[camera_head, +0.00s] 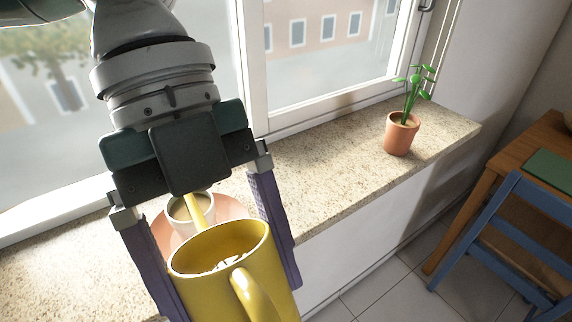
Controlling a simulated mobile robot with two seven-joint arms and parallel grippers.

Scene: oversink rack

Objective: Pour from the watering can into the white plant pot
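The yellow watering can (222,270) is at the bottom left of the head view, its open top and handle towards me and its bottom cut off by the frame. My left gripper (228,285) comes down from the top left, with its purple fingers on both sides of the can body, apparently shut on it. The can's spout points away, its visible end in front of or over the white plant pot (207,202). The pot is partly hidden behind the spout and stands in a pinkish saucer (233,208) on the sill. I see no water stream. My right gripper is not in view.
The speckled stone sill (330,170) runs along the window. A terracotta pot (401,136) with a green plant stands at its right end, with clear sill between. A blue chair (480,235) and wooden table (500,170) are at the right, above a tiled floor.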

